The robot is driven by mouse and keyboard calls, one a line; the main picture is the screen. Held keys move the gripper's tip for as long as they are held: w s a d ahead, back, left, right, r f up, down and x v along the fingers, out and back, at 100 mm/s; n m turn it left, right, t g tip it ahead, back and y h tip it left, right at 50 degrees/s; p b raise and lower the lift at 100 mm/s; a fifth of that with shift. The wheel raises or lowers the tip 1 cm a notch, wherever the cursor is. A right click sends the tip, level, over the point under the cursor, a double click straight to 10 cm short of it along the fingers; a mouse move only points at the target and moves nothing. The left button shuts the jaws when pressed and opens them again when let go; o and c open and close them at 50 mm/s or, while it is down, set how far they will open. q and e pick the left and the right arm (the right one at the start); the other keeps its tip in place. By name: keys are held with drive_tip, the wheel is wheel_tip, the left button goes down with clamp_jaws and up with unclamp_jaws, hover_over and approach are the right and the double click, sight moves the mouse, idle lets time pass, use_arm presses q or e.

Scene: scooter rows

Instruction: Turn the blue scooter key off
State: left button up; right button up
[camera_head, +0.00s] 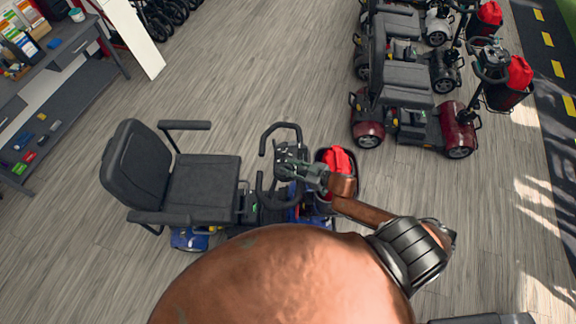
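The blue scooter stands left of centre, with a black seat (203,188), blue bodywork (190,238) low at its rear and a black handlebar tiller (283,135) at its front. My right gripper (287,169) is at the tiller's control panel, reaching in from the right. Its fingers overlap the panel and are too small to show whether they are open or shut, or whether they touch it. The key cannot be made out; it is small or hidden by the gripper. My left gripper is not in view.
A basket with a red bag (338,160) is at the scooter's front, close to my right wrist. Red scooters (458,128) stand in a row at upper right. A grey shelf unit (60,75) is at upper left. The wooden floor between is clear.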

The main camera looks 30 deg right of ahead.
drive_tip(key=shift+w+a+f, duration=0.15)
drive_tip(key=shift+w, duration=0.15)
drive_tip(key=shift+c, duration=0.4)
clamp_jaws()
